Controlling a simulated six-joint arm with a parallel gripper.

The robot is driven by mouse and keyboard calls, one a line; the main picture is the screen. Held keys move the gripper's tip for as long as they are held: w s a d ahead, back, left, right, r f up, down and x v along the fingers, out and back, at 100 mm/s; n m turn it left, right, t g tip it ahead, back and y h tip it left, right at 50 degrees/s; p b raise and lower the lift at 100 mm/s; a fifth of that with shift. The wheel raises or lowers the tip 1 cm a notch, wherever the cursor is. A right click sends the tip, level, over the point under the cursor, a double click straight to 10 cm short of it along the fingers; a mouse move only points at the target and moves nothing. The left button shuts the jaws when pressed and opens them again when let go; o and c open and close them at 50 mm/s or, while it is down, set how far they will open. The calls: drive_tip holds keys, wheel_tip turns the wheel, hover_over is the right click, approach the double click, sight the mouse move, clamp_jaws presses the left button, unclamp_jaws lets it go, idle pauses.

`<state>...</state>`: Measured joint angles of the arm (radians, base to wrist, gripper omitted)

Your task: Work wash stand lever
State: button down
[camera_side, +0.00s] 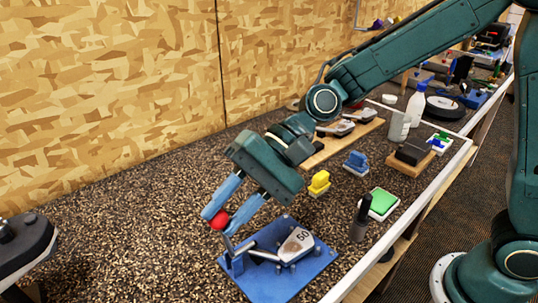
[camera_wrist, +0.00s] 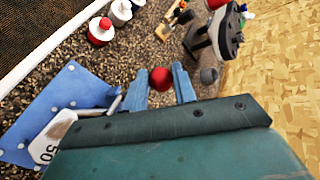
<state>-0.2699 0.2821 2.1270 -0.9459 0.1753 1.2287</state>
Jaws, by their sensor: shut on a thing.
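The wash stand is a blue base plate (camera_side: 298,279) with a grey lever (camera_side: 228,244) that ends in a red ball knob (camera_side: 218,220). A silver golf club head marked 50 (camera_side: 296,244) rests on the stand. My gripper (camera_side: 222,222) is shut on the red knob, with its two blue fingers on either side of it. In the wrist view the red knob (camera_wrist: 161,79) sits between the fingertips, and the blue plate (camera_wrist: 62,100) lies to the left. Part of the lever is hidden behind the gripper body in the wrist view.
A black cylinder (camera_side: 361,218), a green-topped pad (camera_side: 382,202) and a yellow block (camera_side: 319,183) stand to the right and behind. A dark clamp-like device (camera_side: 24,240) is at far left. The wooden wall (camera_side: 100,80) borders the back.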

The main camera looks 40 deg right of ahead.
drive_tip(key=shift+d+f, duration=0.55)
drive_tip(key=shift+f, duration=0.15)
drive_tip(key=c, duration=1.3)
unclamp_jaws()
drive_tip(key=shift+w, duration=0.1)
drive_tip(key=shift+o, duration=0.7)
drive_tip(key=shift+r, duration=0.1)
drive_tip(key=shift+a+r, duration=0.1)
drive_tip(key=shift+r, duration=0.15)
drive_tip(key=v, duration=1.3)
drive_tip(key=shift+r, duration=0.25)
drive_tip(key=shift+d, duration=0.25)
